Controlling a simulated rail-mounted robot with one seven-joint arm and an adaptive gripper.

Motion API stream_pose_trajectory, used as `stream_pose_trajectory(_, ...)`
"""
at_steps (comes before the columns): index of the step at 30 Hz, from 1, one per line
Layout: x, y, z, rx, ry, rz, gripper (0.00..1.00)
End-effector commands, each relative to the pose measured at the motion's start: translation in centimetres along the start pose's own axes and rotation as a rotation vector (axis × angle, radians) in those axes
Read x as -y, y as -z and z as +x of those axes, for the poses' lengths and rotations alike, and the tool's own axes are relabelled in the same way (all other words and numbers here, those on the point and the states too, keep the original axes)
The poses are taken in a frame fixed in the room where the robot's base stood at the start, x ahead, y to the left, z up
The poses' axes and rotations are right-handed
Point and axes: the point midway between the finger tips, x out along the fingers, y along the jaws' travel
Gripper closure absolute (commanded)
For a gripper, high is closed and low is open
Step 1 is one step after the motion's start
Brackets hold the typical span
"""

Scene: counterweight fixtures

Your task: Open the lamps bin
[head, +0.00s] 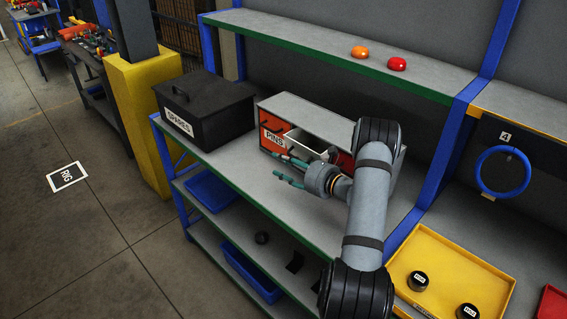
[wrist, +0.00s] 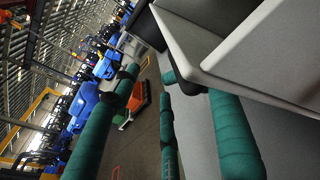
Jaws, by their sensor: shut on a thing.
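A grey bin cabinet (head: 335,117) stands on the green-edged shelf. Its left bin has an orange front labelled PINS (head: 272,138). Beside it, a pale bin (head: 306,141) is drawn partly out, its inside showing; I take it as the lamps bin, but its label is hidden. A red bin front (head: 346,161) shows partly behind my arm. My gripper (head: 279,168) has teal fingers and is in front of the drawn-out bin, shut on part of it; the contact itself is unclear. In the wrist view, the fingers (wrist: 150,77) lie beside a grey bin corner (wrist: 206,62).
A black SPARES box (head: 205,110) stands left of the cabinet. Orange (head: 360,52) and red (head: 397,64) domes sit on the upper shelf. A yellow tray (head: 450,268) with black pucks is at lower right. The shelf strip before the cabinet is clear.

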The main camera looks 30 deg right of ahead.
Motion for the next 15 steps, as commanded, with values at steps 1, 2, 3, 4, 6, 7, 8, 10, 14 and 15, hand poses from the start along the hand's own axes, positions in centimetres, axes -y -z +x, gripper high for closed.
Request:
stream_pose_trajectory(1, 0.2, -0.9, -0.7, 0.018, 0.002, -0.006, 0.74)
stream_pose_trajectory(2, 0.2, -0.9, -1.0, 0.018, 0.004, -0.005, 0.74)
stream_pose_trajectory(3, 0.3, -0.8, -1.4, 0.018, 0.006, -0.003, 0.74)
stream_pose_trajectory(4, 0.4, -0.8, -1.7, 0.018, 0.007, -0.002, 0.74)
stream_pose_trajectory(6, 0.6, -0.6, -2.4, 0.018, 0.011, -0.001, 0.74)
stream_pose_trajectory(7, 0.7, -0.6, -2.7, 0.018, 0.013, -0.001, 0.74)
stream_pose_trajectory(8, 0.7, -0.5, -3.0, 0.017, 0.015, 0.0, 0.74)
stream_pose_trajectory(10, 0.8, -0.4, -3.6, 0.018, 0.017, 0.002, 0.74)
stream_pose_trajectory(14, 0.7, 0.0, -4.4, 0.015, 0.015, 0.003, 0.74)
stream_pose_trajectory(15, 0.6, 0.0, -4.7, 0.015, 0.014, 0.003, 0.74)
